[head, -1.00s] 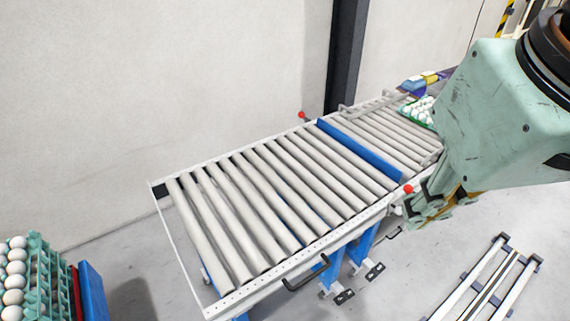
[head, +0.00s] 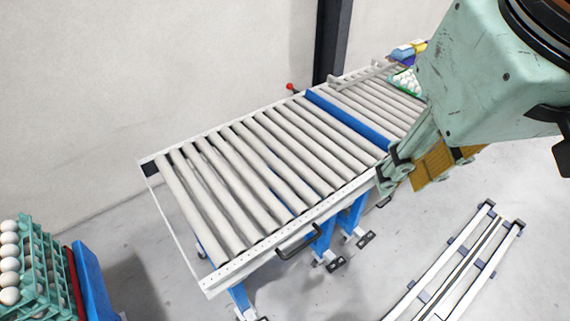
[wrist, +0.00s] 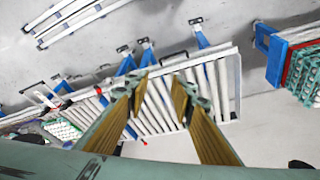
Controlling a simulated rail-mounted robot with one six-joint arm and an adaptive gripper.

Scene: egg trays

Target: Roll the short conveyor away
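The short conveyor (head: 216,273) has grey rollers in a white frame on blue legs. A black handle (head: 298,243) is on its near side. A blue crossbar (head: 348,120) lies between it and the farther roller section (head: 375,100). The conveyor also shows below my gripper in the wrist view (wrist: 232,85). My gripper (wrist: 157,92) is open and empty, its two fingers apart over the rollers. In the head view my gripper (head: 412,172) is beside the conveyor's right end and partly hides it. I cannot tell whether it touches the frame.
Trays of eggs (head: 40,265) stand at the lower left beside a blue panel (head: 92,283). More eggs (head: 406,82) sit on the far section. A white floor track (head: 470,265) lies at the lower right. A dark column (head: 332,40) stands against the wall. Floor shows between conveyor and track.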

